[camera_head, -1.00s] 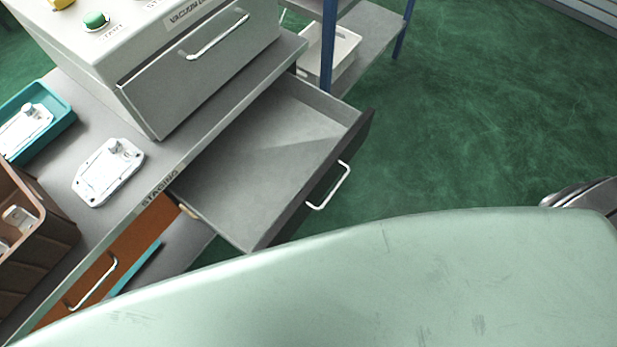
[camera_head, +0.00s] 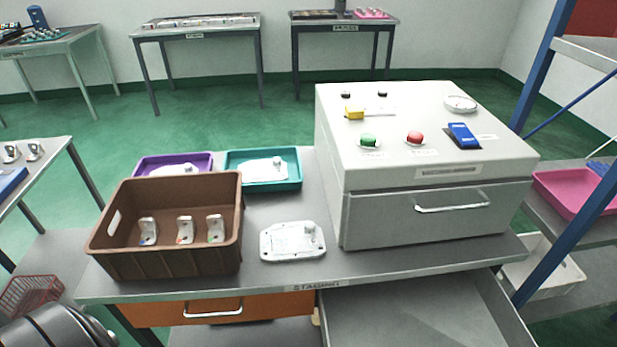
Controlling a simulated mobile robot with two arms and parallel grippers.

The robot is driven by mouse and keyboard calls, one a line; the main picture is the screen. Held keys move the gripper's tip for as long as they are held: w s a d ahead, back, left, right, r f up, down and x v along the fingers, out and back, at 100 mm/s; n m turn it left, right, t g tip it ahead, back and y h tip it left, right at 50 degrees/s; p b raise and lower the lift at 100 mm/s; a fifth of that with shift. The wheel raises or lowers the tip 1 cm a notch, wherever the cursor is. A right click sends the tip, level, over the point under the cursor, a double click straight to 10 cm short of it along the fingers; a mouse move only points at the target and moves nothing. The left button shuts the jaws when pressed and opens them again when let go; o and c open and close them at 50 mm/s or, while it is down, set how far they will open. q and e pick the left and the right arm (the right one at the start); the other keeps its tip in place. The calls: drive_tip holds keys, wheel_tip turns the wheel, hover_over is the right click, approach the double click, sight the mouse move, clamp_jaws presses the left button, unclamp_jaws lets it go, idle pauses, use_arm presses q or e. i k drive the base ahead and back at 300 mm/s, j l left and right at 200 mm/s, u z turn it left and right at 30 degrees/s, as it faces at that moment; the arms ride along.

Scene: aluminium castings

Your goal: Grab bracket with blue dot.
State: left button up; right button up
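A brown crate (camera_head: 165,262) stands on the left part of the staging table. Three small white L-shaped brackets stand inside it in a row: a left one (camera_head: 148,231), a middle one (camera_head: 185,230) and a right one (camera_head: 216,229). The left bracket seems to carry a small bluish mark near its foot, and the middle one an orange mark. These marks are too small to be sure of. More brackets (camera_head: 11,153) stand on a table at the left edge. Neither gripper shows; only a dark rounded part of my arm is at the lower left.
A white cast plate (camera_head: 292,241) lies right of the crate. A teal tray (camera_head: 262,184) and a purple tray (camera_head: 150,163) sit behind it. A grey machine (camera_head: 420,150) fills the table's right side. An open drawer (camera_head: 430,310) juts out below the front edge.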

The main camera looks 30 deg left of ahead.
sight(148, 226)
drive_tip(key=u, duration=2.05)
drive_tip(key=i+j+z, duration=0.15)
drive_tip(key=j+z, duration=0.55)
drive_tip(key=j, duration=0.2)
drive_tip(key=i+j, duration=0.05)
